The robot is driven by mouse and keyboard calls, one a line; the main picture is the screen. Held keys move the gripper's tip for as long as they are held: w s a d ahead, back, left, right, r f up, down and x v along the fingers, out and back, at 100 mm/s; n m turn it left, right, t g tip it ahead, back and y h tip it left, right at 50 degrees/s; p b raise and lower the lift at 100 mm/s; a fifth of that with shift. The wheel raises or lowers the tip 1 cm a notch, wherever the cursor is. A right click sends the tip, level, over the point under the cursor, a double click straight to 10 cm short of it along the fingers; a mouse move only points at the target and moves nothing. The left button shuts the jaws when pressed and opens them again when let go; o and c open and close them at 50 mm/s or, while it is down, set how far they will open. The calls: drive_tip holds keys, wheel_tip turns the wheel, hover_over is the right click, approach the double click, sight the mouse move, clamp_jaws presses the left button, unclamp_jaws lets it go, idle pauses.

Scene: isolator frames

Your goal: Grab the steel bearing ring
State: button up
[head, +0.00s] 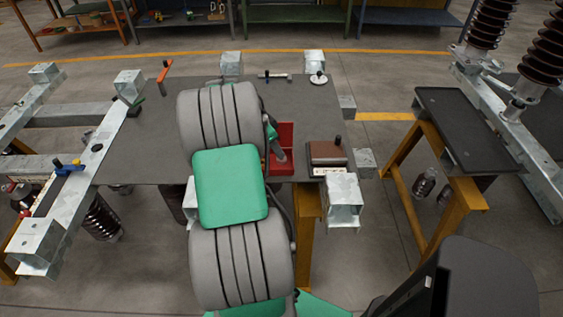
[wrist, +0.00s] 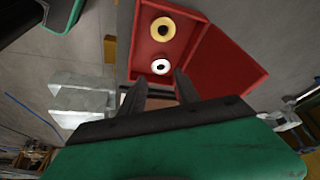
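In the wrist view, the steel bearing ring (wrist: 154,67) is small and silvery with a dark hole. It lies in a red open bin (wrist: 206,15), on the side nearer my gripper. A yellowish brass-coloured ring (wrist: 154,27) lies farther in the same bin. My gripper (wrist: 159,80) is open, its two dark fingers apart and empty, pointing toward the bin with the steel ring seen just past the tips, between them. In the head view, the red bin (head: 286,132) is partly hidden by my arm, and the rings cannot be made out.
The bin stands on a dark grey table (head: 150,140). A brown block (head: 327,152) with a dark knob sits to its right. An orange-handled tool (head: 164,72) and a round white piece (head: 318,79) lie toward the back. Metal beams stand left; a small side table (head: 455,115) stands right.

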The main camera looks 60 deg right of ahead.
sight(282, 160)
drive_tip(key=x, duration=0.3)
drive_tip(key=p+x, duration=0.1)
drive_tip(key=x, duration=0.1)
drive_tip(key=shift+w+f, duration=0.2)
drive_tip(key=shift+f, duration=0.15)
clamp_jaws()
